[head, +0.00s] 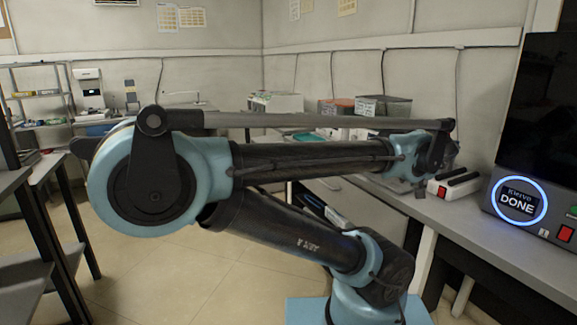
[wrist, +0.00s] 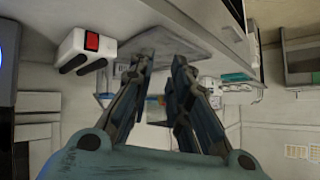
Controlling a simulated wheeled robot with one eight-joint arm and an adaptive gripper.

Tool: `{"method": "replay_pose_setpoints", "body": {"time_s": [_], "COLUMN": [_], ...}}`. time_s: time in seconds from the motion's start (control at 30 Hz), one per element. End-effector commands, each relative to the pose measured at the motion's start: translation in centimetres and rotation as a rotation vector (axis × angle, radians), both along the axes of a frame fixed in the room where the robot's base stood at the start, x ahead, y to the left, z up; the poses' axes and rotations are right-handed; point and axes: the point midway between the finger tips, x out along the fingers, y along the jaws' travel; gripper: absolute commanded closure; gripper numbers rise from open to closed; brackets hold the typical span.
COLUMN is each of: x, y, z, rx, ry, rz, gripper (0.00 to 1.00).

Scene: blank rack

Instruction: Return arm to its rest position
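My arm stretches across the head view, its forearm level and pointing right over the bench. My gripper (head: 440,160) is at the far end of the forearm, small and partly hidden there. In the wrist view my gripper (wrist: 158,82) shows two dark fingers with a clear gap between their tips. It is open and nothing is between the fingers.
A grey bench (head: 450,225) runs along the right, under the gripper. On it are a white device with a red switch (head: 453,185) and a machine with a lit ring reading DONE (head: 517,203). Boxes (head: 383,106) stand farther back. Shelving (head: 40,90) is at left.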

Motion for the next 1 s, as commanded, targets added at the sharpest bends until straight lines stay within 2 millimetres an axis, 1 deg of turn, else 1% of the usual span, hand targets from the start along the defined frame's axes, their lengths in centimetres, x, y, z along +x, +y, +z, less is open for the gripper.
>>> {"method": "replay_pose_setpoints", "body": {"time_s": [0.03, 0.27, 0.5, 0.8, 1.0], "x": [0.3, 0.6, -0.2, -2.4, -4.3], "y": [1.3, 6.0, 10.3, 14.4, 16.3], "z": [-0.7, -3.9, -7.1, -10.6, -12.6], "rx": [0.012, 0.067, 0.098, 0.098, 0.071], "ry": [0.021, 0.132, 0.258, 0.423, 0.532], "rz": [0.037, 0.163, 0.275, 0.386, 0.441], "gripper": [0.83, 0.83, 0.83, 0.83, 0.83]}}
